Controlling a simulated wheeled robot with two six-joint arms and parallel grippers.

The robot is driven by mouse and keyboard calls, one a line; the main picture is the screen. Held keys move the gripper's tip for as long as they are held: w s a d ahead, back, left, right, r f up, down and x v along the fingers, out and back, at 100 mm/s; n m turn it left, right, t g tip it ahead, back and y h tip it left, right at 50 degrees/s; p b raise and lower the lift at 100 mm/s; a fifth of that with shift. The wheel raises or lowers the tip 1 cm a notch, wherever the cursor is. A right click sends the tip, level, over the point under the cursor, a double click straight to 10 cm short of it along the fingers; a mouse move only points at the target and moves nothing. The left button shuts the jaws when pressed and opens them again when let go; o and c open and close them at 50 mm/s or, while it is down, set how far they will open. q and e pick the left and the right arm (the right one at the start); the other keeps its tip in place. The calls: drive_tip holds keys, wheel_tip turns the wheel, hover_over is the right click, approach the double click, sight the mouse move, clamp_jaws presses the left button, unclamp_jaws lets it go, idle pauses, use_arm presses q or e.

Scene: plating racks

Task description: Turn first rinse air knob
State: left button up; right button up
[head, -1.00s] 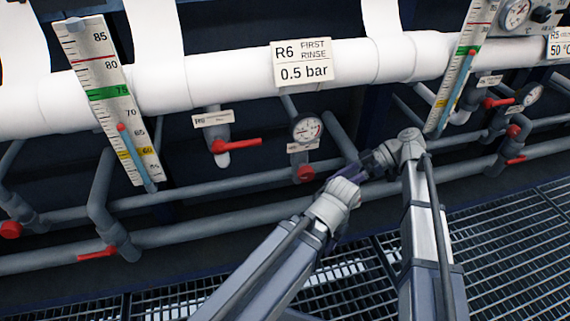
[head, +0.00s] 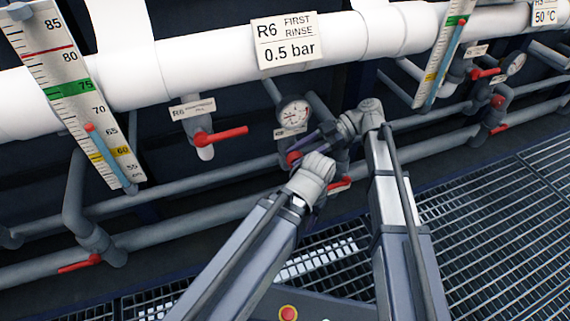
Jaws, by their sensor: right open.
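The first rinse sign (head: 285,40) reads "R6 FIRST RINSE 0.5 bar" and hangs on the white pipe. Below it is a round pressure gauge (head: 293,113). A small red round knob (head: 293,158) sits under this gauge, partly covered by my right gripper. My right gripper (head: 298,150) is open, with its dark purple fingers pointing left at the knob. Whether the fingers touch it or stand around it I cannot tell. My left gripper cannot be made out.
A red lever valve (head: 220,135) is left of the gauge, with another red lever (head: 80,263) low on the left. A red lever (head: 340,184) lies just below my right gripper. A thermometer scale (head: 75,95) stands at left. Floor grating (head: 480,220) is clear at right.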

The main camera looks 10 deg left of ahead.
sight(288, 161)
drive_tip(key=shift+b+x, duration=0.6)
drive_tip(key=shift+x, duration=1.55)
clamp_jaws()
